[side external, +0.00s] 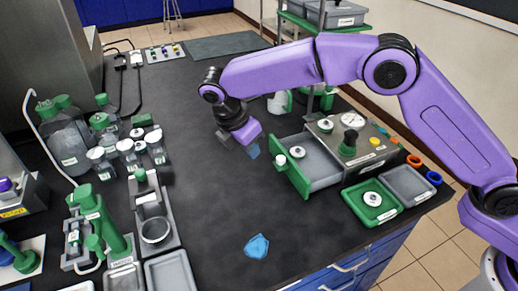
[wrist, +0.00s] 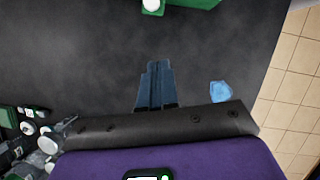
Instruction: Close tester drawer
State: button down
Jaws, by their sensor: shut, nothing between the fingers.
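The tester (side external: 372,148) is a grey box with a round gauge on top, at the right of the bench in the side external view. Its drawer (side external: 322,160) is pulled out toward the left, with a green front (side external: 294,181) and a white knob (side external: 281,160). A white round piece (side external: 297,151) shows at the drawer's front end. My gripper (side external: 253,151) is shut and empty, pointing down to the left of the drawer front, apart from it. In the wrist view the blue fingers (wrist: 157,72) are together; the green drawer front (wrist: 190,3) and knob (wrist: 152,6) show at the top edge.
A green tray (side external: 350,190) and a grey tray (side external: 405,180) lie in front of the tester. A blue flat piece (side external: 256,246) lies near the bench's front edge. Capped bottles (side external: 128,152) and green-and-grey equipment (side external: 110,225) crowd the left. The bench middle is clear.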

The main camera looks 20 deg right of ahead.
send_near(277, 168)
notch_tip(277, 168, down, 4)
jog(key=a, duration=0.2)
jog(key=d, duration=0.2)
jog(key=shift+w+d+f, duration=0.15)
jog(key=shift+d+f, duration=0.1)
jog(key=shift+d, duration=0.1)
jog(key=shift+w+d, duration=0.2)
jog(key=shift+d, duration=0.35)
jog(key=d, duration=1.2)
